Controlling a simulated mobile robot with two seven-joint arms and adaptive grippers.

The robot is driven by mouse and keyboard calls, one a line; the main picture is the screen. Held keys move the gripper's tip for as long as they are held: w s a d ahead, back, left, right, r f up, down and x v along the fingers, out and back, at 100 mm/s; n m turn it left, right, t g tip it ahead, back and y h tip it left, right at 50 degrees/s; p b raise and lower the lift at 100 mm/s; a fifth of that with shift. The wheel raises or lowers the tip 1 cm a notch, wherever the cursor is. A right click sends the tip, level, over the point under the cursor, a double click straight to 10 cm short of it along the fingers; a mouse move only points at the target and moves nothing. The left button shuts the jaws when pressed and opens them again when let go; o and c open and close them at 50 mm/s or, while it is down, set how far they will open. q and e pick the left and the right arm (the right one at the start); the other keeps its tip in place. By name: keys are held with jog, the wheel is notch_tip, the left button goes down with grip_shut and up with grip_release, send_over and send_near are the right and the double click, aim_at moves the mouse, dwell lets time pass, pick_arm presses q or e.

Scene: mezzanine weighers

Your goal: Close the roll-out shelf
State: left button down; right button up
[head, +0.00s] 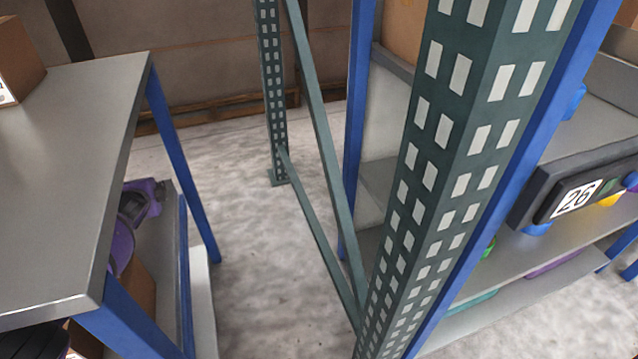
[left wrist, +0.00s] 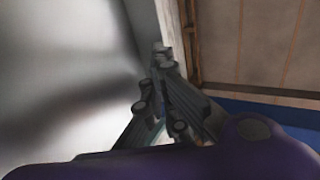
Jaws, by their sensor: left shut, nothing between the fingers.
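My left gripper (left wrist: 160,75) is shut and empty in the left wrist view, its dark fingers beside a broad pale grey surface (left wrist: 60,70). I cannot tell whether they touch it. In the head view, a purple and dark part that looks like my left arm (head: 122,245) shows below the steel table top, partly hidden by it. No shelf is plainly seen rolled out. A grey lower shelf (head: 172,265) shows under the table, and another grey shelf (head: 530,255) is in the rack on the right. I cannot tell which is the roll-out shelf. My right gripper is not in view.
A steel table (head: 70,150) with blue legs stands left, a cardboard box (head: 18,60) on it. A dark green perforated post (head: 430,170) stands close in front. The concrete floor (head: 255,260) between is clear.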

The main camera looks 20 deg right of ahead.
pick_arm(q)
jog(key=shift+a, duration=0.1)
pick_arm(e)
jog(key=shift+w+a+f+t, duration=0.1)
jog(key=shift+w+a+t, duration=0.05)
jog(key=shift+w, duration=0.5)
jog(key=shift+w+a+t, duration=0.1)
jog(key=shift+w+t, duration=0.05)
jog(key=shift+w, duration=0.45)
